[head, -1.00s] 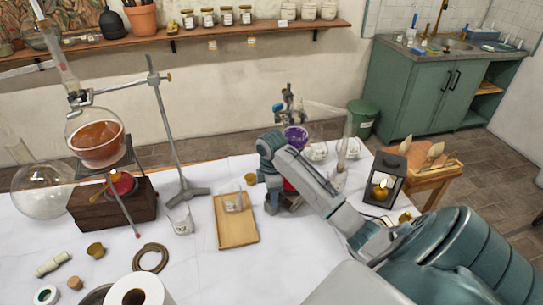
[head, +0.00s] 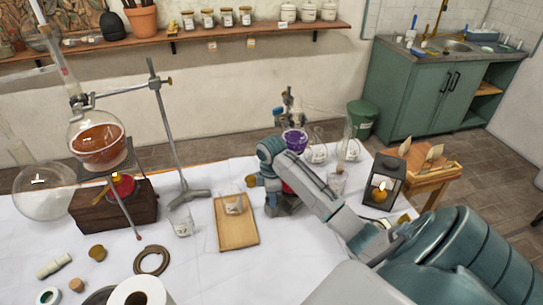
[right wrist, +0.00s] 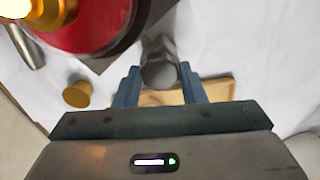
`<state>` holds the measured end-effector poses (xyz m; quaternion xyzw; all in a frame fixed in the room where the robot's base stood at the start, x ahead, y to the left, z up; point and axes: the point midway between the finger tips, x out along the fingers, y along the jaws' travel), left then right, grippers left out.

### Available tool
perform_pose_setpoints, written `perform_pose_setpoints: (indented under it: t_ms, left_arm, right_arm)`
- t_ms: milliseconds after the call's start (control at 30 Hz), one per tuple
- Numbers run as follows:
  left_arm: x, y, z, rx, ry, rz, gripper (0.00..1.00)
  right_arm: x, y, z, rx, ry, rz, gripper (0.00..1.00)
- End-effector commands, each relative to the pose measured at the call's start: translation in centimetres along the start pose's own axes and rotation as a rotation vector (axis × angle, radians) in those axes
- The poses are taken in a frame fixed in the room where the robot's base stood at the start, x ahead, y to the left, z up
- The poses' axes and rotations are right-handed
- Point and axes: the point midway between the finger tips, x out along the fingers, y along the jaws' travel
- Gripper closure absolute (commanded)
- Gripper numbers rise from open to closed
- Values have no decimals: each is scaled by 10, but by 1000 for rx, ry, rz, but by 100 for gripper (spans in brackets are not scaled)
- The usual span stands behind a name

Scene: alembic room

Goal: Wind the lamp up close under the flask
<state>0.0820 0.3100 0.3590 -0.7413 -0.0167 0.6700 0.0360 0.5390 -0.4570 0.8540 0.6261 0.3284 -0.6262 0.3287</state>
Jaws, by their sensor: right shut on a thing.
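The round flask of purple liquid (head: 295,138) hangs on a stand (head: 288,104) behind my right wrist. Below it a red lamp body (head: 287,188) shows partly, mostly hidden by my arm. In the right wrist view the red lamp (right wrist: 85,25) with its brass top (right wrist: 15,8) fills the upper left. My right gripper (head: 270,190) is low beside the lamp. In the right wrist view, my right gripper (right wrist: 160,80) is shut on a grey faceted knob (right wrist: 158,68) between its fingers. The gap between lamp and flask is hidden. My left gripper is not in view.
A wooden board (head: 237,237) with a small vessel lies left of my gripper, near a cork (head: 251,180). Glass flasks and a candle lantern (head: 383,182) stand to the right.

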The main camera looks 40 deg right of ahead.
Motion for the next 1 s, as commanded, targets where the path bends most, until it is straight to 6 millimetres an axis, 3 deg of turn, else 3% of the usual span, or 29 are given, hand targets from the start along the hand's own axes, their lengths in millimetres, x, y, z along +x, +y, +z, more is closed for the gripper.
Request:
perform_pose_setpoints:
  t_ms: [500, 1000]
  left_arm:
    - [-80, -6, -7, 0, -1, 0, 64]
    - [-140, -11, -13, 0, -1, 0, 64]
  right_arm:
    - [-8, -1, 0, 421, -1, -4, 86]
    - [-5, -1, -1, 895, 0, -2, 86]
